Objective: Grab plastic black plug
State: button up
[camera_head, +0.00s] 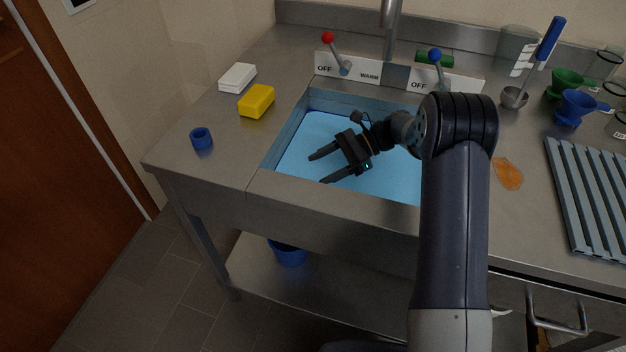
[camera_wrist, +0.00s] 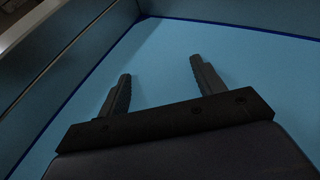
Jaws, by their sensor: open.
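My gripper (camera_head: 316,169) is open and empty, over the light blue basin of the sink (camera_head: 318,125), with its two fingers pointing left in the head view. In the wrist view my gripper (camera_wrist: 161,67) has its fingers spread apart above the bare blue basin floor (camera_wrist: 170,40). Nothing is between the fingers. I cannot make out a black plastic plug in either view. My arm and gripper hide the right part of the basin.
Steel walls and the front edge (camera_head: 330,205) surround the basin. A yellow sponge (camera_head: 256,101), a white block (camera_head: 237,77) and a blue ring (camera_head: 201,139) lie on the left counter. The faucet (camera_head: 391,25) stands behind. A ribbed grey rack (camera_head: 590,195) lies right.

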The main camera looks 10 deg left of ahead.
jog(key=a+f, duration=0.2)
jog(key=s+a+f, duration=0.1)
jog(key=a+f, duration=0.1)
jog(key=shift+s+a+f, duration=0.2)
jog(key=shift+f, duration=0.1)
jog(key=shift+d+r, duration=0.1)
jog(key=shift+r, duration=0.2)
jog(key=shift+r+p, duration=0.15)
jog(key=shift+p, duration=0.15)
jog(key=c, duration=1.1)
